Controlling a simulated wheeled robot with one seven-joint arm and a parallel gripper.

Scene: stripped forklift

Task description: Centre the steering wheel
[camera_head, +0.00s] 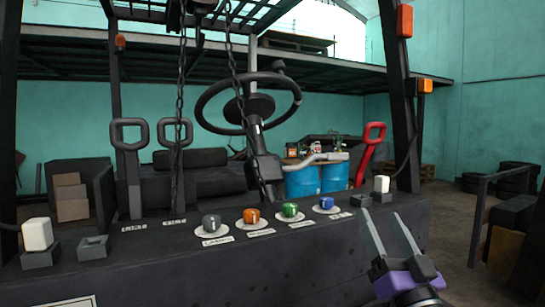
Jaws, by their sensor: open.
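The black steering wheel (289,82) stands upper middle in the head view, on a dark column (262,165) behind the control panel. Its rim is tilted, its hub is at the middle, and a dark knob (278,66) stands at the rim's upper right. Hanging chains cross in front of part of the wheel. My gripper (390,235) is at the lower right, in front of the panel. Its two thin fingers point up and are spread apart, with nothing between them. It is well to the right of and below the wheel, not touching it.
The panel (180,270) carries grey, orange, green and blue knobs (250,217). Two dark looped levers (130,150) stand left, a red lever (370,150) right. White-topped switches (37,235) sit at both ends. Dark posts (400,110) frame the cab. Blue drums (303,181) stand behind.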

